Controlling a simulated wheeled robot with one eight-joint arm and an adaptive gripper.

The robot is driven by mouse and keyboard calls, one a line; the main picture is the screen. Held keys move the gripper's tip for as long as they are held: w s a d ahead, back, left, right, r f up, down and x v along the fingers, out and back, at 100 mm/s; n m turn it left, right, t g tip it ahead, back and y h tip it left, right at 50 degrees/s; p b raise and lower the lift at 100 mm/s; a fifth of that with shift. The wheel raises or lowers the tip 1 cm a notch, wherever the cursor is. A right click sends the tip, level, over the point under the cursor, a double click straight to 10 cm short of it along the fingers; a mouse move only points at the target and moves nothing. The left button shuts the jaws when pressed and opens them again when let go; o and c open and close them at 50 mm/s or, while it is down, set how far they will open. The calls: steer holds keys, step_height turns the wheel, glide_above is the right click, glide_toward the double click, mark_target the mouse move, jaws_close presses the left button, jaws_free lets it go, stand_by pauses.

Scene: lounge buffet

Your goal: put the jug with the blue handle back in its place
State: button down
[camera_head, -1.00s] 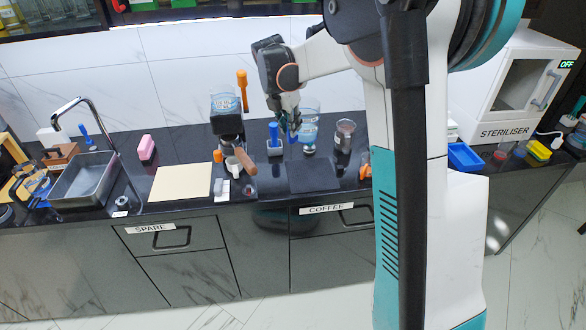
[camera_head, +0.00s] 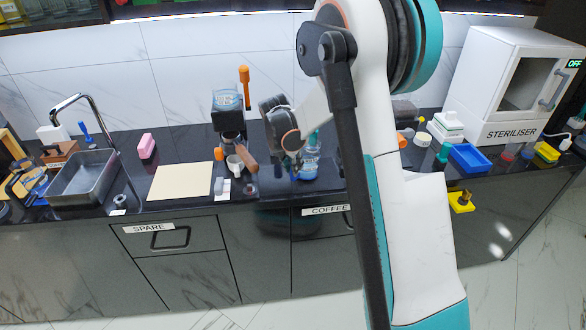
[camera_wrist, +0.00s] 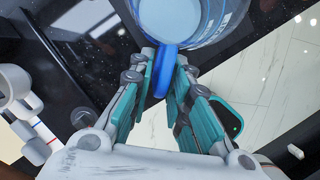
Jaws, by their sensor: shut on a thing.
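The jug with the blue handle (camera_head: 310,166) is clear with a bluish tint and is in my gripper (camera_head: 296,172). In the wrist view the jug's round body (camera_wrist: 195,18) is at the top, and its blue handle (camera_wrist: 162,75) lies between the two teal finger pads of my gripper (camera_wrist: 165,95). The jug shows in front of the dark counter, above the COFFEE drawer. I cannot tell whether its base touches the counter. My arm hides the part of the counter just to its right.
A coffee machine (camera_head: 228,118) with a white cup (camera_head: 235,164) stands left of my gripper. A cream board (camera_head: 180,181) and a sink (camera_head: 84,176) lie further left. A blue tray (camera_head: 470,158) and the steriliser (camera_head: 515,90) are at the right.

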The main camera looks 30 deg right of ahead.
steer(key=shift+f, duration=0.35)
steer(key=shift+f, duration=0.2)
steer(key=c, duration=1.5)
jaws_free()
steer(key=shift+r, duration=0.1)
